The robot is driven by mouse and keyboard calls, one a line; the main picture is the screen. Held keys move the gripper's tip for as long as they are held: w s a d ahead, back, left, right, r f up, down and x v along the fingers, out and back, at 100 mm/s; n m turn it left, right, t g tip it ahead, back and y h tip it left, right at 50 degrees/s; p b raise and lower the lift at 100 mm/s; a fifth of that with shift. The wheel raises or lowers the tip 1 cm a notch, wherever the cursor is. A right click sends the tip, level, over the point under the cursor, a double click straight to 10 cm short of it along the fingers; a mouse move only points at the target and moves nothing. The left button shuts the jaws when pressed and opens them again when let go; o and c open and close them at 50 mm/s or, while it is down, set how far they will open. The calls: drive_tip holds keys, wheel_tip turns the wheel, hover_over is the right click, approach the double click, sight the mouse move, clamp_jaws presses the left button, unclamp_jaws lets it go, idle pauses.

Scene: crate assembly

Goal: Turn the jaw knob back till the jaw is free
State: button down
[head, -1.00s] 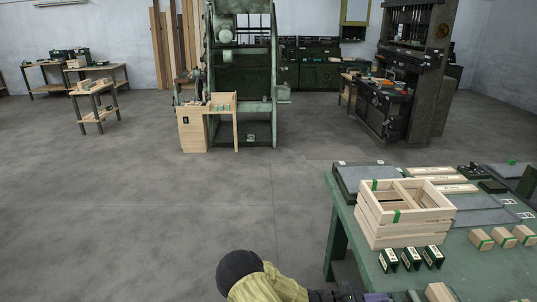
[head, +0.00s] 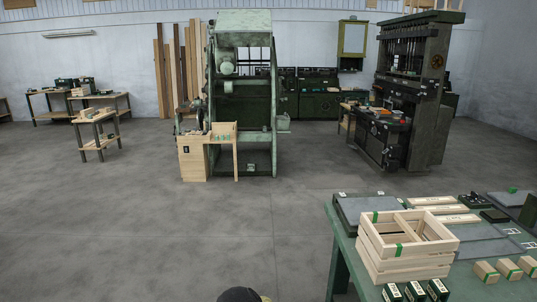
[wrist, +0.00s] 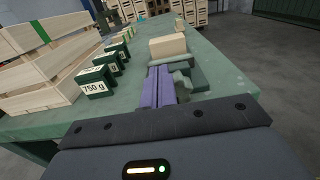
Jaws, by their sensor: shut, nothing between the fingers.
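My gripper (wrist: 160,88) shows in the wrist view as two purple fingers pressed together, empty, over the green table. A grey-green fitting (wrist: 184,80) stands right beside the fingers. I cannot tell whether it carries the jaw or its knob, or whether the fingers touch it. No knob can be made out clearly in either view. In the head view my gripper is out of the picture, below the lower edge.
The green table (head: 343,250) holds a slatted wooden crate (head: 398,262) with green tape. Dark boxes marked 750 g (wrist: 95,82) stand beside it. Wooden blocks (head: 486,271) lie at the right. Bare floor lies left of the table; a large green machine (head: 240,95) stands farther back.

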drive_tip(key=a, duration=0.5)
drive_tip(key=shift+s+a, duration=0.1)
drive_tip(key=shift+a, duration=0.15)
drive_tip(key=s+a+r+m+g+y+p, duration=0.1)
drive_tip(key=s+a+r+m+g+y, duration=0.1)
drive_tip(key=s+m+y, duration=0.3)
drive_tip(key=s+a+r+m+g+y+p, duration=0.1)
drive_tip(key=s+a+r+m+g+y, duration=0.1)
drive_tip(key=s+m+y, duration=0.35)
drive_tip(key=s+a+r+m+t+y, duration=0.2)
drive_tip(key=a+r+m+t+y, duration=0.1)
drive_tip(key=r, duration=0.4)
drive_tip(key=s+a+r+m+t+y, duration=0.1)
drive_tip(key=a+r+m+t+y, duration=0.2)
drive_tip(key=r, duration=0.4)
drive_tip(key=shift+s+a+r+m+y+p, duration=0.2)
drive_tip(key=shift+s+r+m+y+p, duration=0.15)
drive_tip(key=shift+m+y, duration=0.5)
